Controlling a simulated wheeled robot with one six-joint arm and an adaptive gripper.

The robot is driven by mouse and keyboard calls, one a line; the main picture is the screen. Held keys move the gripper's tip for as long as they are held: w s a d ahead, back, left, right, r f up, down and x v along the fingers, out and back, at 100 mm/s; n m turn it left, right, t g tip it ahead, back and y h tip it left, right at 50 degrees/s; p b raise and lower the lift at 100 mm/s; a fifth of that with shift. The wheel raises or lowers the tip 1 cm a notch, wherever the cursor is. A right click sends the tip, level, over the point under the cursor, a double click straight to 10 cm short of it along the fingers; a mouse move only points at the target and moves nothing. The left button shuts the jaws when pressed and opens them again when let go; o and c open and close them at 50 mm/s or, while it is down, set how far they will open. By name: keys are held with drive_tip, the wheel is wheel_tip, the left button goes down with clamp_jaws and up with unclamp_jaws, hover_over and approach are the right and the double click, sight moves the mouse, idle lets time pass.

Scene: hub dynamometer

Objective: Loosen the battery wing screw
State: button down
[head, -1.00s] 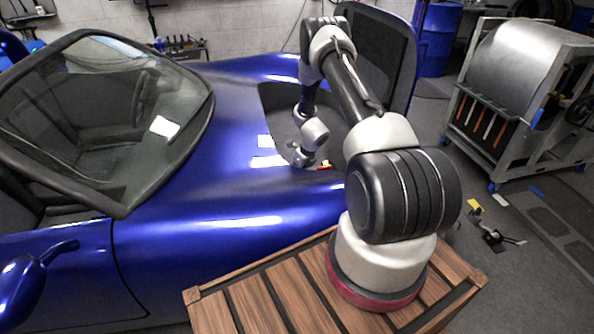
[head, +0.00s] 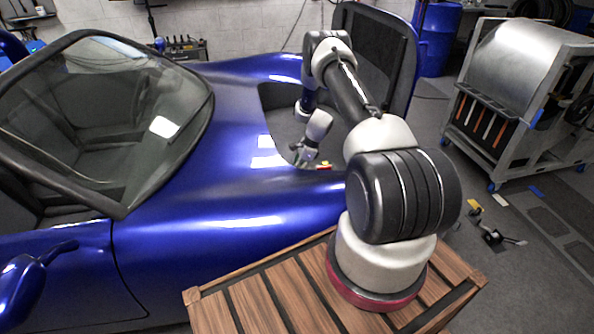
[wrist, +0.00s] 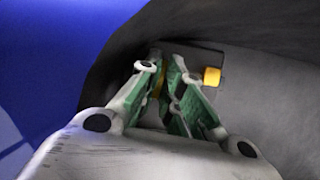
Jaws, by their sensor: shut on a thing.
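My gripper (wrist: 166,72) reaches down into the open front bay of the blue car. In the wrist view its green-lined fingers are closed around a narrow yellow piece (wrist: 163,84), which looks like the battery wing screw. Most of that piece is hidden between the fingers. In the head view my gripper (head: 302,156) is low in the bay, near its left wall. The screw itself cannot be made out there, and the battery cannot be told apart.
A yellow-orange block (wrist: 211,76) sits just right of the fingertips. A small red piece (head: 324,167) lies at the bay's near edge. The blue car body (head: 215,170) borders the bay on the left, and the raised lid (head: 385,50) stands behind my arm.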

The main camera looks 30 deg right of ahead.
drive_tip(key=n+g, duration=0.1)
drive_tip(key=n, duration=0.3)
drive_tip(key=shift+w+n+g, duration=0.1)
drive_tip(key=shift+n+g, duration=0.2)
drive_tip(key=shift+g, duration=0.1)
drive_tip(key=n+g, duration=0.2)
drive_tip(key=n, duration=0.3)
drive_tip(key=n+g+h, duration=0.1)
drive_tip(key=n, duration=0.4)
drive_tip(key=shift+w, duration=0.1)
drive_tip(key=n, duration=0.2)
drive_tip(key=n+g+h, duration=0.1)
drive_tip(key=n, duration=0.1)
drive_tip(key=shift+a+n+h, duration=0.1)
drive_tip(key=shift+n+h, duration=0.2)
drive_tip(key=c, duration=1.6)
unclamp_jaws()
drive_tip(key=v, duration=1.2)
drive_tip(key=shift+w, duration=0.2)
